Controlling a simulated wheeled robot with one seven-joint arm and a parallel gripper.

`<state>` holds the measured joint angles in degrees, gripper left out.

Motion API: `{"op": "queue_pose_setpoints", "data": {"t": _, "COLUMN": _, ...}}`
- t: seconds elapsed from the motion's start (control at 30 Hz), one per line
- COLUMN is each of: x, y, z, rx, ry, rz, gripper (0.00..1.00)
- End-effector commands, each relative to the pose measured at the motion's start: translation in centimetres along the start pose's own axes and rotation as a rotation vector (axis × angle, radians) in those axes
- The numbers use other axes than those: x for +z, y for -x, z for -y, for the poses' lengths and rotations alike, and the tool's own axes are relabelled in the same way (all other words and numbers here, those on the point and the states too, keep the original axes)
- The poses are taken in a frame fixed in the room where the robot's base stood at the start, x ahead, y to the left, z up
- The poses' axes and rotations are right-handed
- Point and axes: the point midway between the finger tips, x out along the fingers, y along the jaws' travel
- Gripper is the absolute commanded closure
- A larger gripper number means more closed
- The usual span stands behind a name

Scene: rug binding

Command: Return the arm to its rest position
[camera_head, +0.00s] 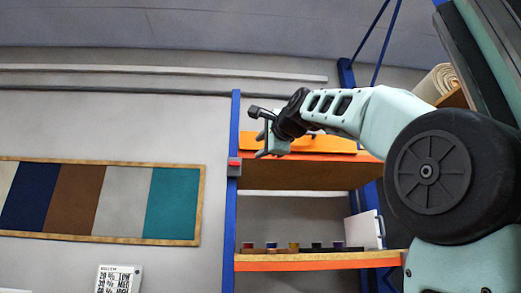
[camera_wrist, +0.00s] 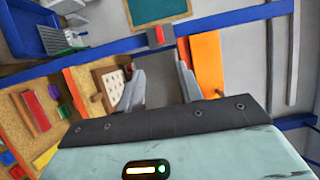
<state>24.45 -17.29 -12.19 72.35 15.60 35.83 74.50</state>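My arm reaches in from the right in the head view, its pale green links raised in front of the shelving rack. My gripper (camera_head: 260,133) is at its far end, level with the rack's upper shelf and close to the blue upright in the picture. In the wrist view my gripper (camera_wrist: 160,72) shows two grey fingers held apart with nothing between them. I cannot tell how far the fingertips are from the rack.
The rack's blue upright (camera_head: 233,205) carries a red-topped grey box (camera_head: 234,167). An orange item (camera_head: 330,144) lies on the upper shelf, and several small coloured pieces (camera_head: 293,246) sit on the lower shelf (camera_head: 310,263). A framed swatch panel (camera_head: 100,238) hangs on the left wall.

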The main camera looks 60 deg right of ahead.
Motion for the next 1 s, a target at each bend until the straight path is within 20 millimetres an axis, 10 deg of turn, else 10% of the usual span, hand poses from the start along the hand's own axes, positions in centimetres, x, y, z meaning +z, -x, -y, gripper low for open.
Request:
{"op": "queue_pose_setpoints", "data": {"t": 0.57, "x": 0.6, "y": -0.6, "z": -0.7, "rx": 0.017, "ry": 0.011, "rz": 0.014, "gripper": 0.64}}
{"op": "queue_pose_setpoints", "data": {"t": 0.77, "x": 7.5, "y": -4.4, "z": -7.7, "rx": 0.166, "ry": 0.162, "rz": 0.170, "gripper": 0.64}}
{"op": "queue_pose_setpoints", "data": {"t": 1.0, "x": 19.6, "y": -5.4, "z": -20.4, "rx": 0.365, "ry": 0.467, "rz": 0.472, "gripper": 0.64}}
